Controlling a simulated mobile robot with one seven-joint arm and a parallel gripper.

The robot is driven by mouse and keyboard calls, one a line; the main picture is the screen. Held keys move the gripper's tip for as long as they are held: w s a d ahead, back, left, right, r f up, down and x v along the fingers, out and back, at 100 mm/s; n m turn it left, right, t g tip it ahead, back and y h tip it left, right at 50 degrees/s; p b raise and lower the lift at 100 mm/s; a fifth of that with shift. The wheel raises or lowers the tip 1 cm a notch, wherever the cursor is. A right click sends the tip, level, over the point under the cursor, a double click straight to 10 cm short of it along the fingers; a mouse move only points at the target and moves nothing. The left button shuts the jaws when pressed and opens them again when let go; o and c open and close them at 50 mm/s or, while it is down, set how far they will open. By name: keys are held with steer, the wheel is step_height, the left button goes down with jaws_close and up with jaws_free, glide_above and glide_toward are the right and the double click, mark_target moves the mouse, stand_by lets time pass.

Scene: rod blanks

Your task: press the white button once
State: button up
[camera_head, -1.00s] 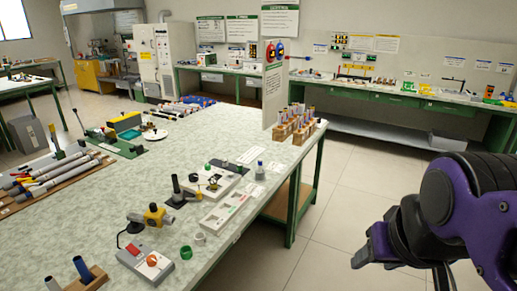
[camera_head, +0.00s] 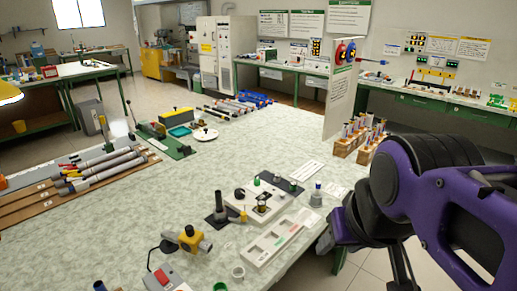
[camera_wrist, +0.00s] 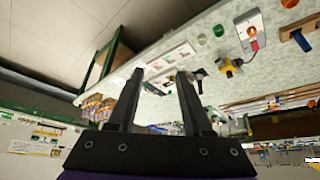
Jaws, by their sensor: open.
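I cannot make out a white button for certain in either view. A white control box (camera_head: 262,203) on the near bench carries a green button (camera_head: 257,182) and dark knobs. A grey box with a red switch (camera_head: 161,277) is cut off at the bottom edge of the head view; it also shows in the wrist view (camera_wrist: 250,33). My gripper (camera_wrist: 160,73) is open and empty, its two dark fingers apart. In the head view my arm is at the right, beside the bench's right edge, with the fingers largely hidden.
An upright white panel (camera_head: 340,100) and wooden racks of tubes (camera_head: 350,140) stand at the bench's right edge.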

steer(key=shift+w+a, duration=0.15)
steer(key=shift+w, duration=0.2)
